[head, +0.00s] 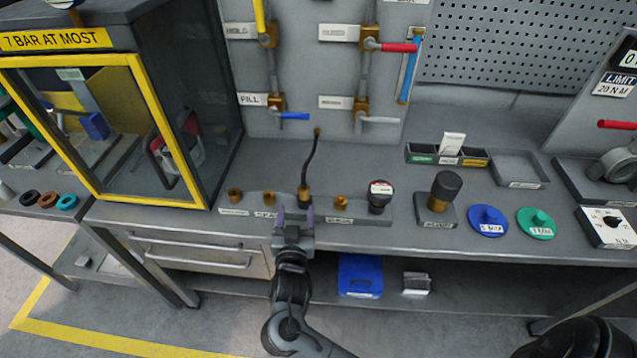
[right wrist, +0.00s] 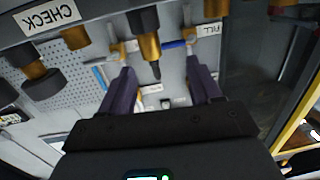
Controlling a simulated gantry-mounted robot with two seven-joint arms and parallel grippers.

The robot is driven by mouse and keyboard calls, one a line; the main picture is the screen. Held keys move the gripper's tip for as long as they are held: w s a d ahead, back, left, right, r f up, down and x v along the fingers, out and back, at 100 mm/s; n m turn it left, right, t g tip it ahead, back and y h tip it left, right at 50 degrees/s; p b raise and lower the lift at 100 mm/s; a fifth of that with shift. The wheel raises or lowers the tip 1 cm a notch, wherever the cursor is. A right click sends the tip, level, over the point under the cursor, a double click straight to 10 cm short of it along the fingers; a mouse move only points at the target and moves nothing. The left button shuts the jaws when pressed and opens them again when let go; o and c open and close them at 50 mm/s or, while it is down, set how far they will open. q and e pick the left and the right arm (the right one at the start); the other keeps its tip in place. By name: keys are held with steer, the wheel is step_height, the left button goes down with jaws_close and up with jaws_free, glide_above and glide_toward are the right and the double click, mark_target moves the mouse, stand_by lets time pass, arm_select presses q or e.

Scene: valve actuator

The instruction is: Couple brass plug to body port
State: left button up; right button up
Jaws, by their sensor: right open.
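A brass plug (head: 305,196) with a dark collar and a thin dark hose rising from it stands upright in the long grey rack (head: 375,219). My right gripper (head: 296,213) is open and empty at the rack's front edge, just in front of the plug. In the right wrist view the brass plug (right wrist: 150,46) appears between the two spread fingers (right wrist: 158,70), with no visible contact. Brass fittings stand in the rack on the left (head: 235,196), beside the plug (head: 268,198) and on the right (head: 341,202). Which one is the body port I cannot tell. My left gripper is out of view.
A black-topped brass part (head: 444,190), a blue disc (head: 488,219) and a green disc (head: 536,222) sit right of the rack. A yellow-framed cabinet (head: 150,100) stands at left. The valve panel (head: 330,70) rises behind. Bench between rack and panel is mostly clear.

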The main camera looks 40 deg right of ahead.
mark_target(303, 188)
steer(key=shift+m+h, duration=0.3)
steer(key=shift+h, duration=0.3)
steer(key=shift+s+d+r+b+x, duration=0.1)
steer(key=shift+s+r+b+x, duration=0.05)
steer(key=shift+x, duration=1)
steer(key=shift+s+d+r+b+x, duration=0.1)
steer(key=shift+r+x, duration=0.1)
steer(key=shift+x, duration=0.95)
steer(key=shift+s+d+r+b+x, duration=0.1)
steer(key=shift+s+r+b+x, duration=0.05)
steer(key=shift+x, duration=0.95)
steer(key=shift+b+x, duration=0.3)
steer(key=shift+x, duration=1.75)
steer(key=shift+s, duration=0.1)
steer(key=shift+c, duration=0.3)
steer(key=c, duration=1.1)
steer(key=shift+o, duration=0.2)
steer(key=shift+r, duration=0.1)
